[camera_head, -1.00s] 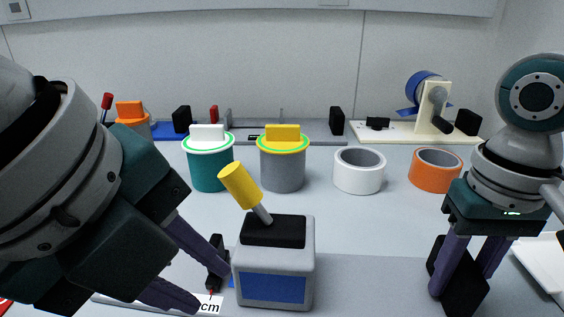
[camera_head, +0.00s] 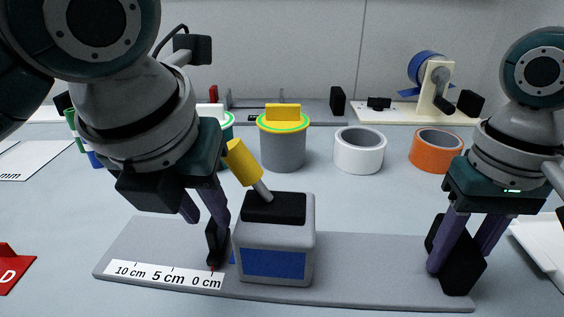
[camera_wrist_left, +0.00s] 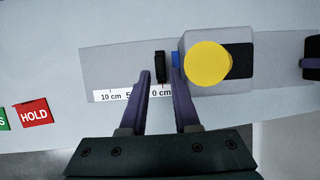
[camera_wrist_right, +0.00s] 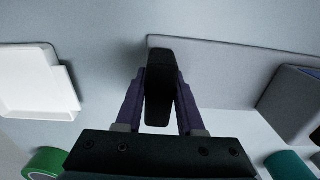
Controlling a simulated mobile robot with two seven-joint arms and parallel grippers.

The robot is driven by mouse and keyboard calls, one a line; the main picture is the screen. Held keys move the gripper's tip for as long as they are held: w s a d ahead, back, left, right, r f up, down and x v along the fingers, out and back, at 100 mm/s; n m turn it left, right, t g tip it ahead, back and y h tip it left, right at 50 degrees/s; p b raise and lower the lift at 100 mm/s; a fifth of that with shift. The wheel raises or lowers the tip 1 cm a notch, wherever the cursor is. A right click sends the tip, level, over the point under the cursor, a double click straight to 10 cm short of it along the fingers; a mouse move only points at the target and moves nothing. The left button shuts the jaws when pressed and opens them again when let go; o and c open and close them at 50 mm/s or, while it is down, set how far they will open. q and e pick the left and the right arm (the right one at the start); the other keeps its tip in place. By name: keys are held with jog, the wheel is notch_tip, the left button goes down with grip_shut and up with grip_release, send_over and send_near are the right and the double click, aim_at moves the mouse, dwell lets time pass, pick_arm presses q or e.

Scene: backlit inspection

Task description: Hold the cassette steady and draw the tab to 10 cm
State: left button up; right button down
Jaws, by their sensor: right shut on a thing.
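The cassette (camera_head: 300,225) is a grey box with a blue front panel, a black top and a tilted yellow-capped lever (camera_head: 243,163). It sits on a long grey base plate (camera_head: 370,275) with a scale (camera_head: 165,276) marked 0, 5 and 10 cm. The black tab (camera_wrist_left: 159,68) stands left of the cassette at 0 cm, with a short blue strip (camera_wrist_left: 175,60) between them. My left gripper (camera_wrist_left: 161,75) is open, its fingers on either side of the tab with gaps showing. My right gripper (camera_wrist_right: 160,75) is shut on the black block (camera_head: 462,262) at the plate's right end.
A red HOLD card (camera_wrist_left: 34,114) lies left of the plate. Behind stand a grey canister (camera_head: 282,150) with a yellow lid, a white roll (camera_head: 360,150) and an orange roll (camera_head: 436,150). A white tray (camera_wrist_right: 35,85) is near my right gripper.

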aim_at(211, 222)
pick_arm(q)
jog(key=shift+x, duration=1.75)
grip_shut()
jog(key=shift+a, duration=0.1)
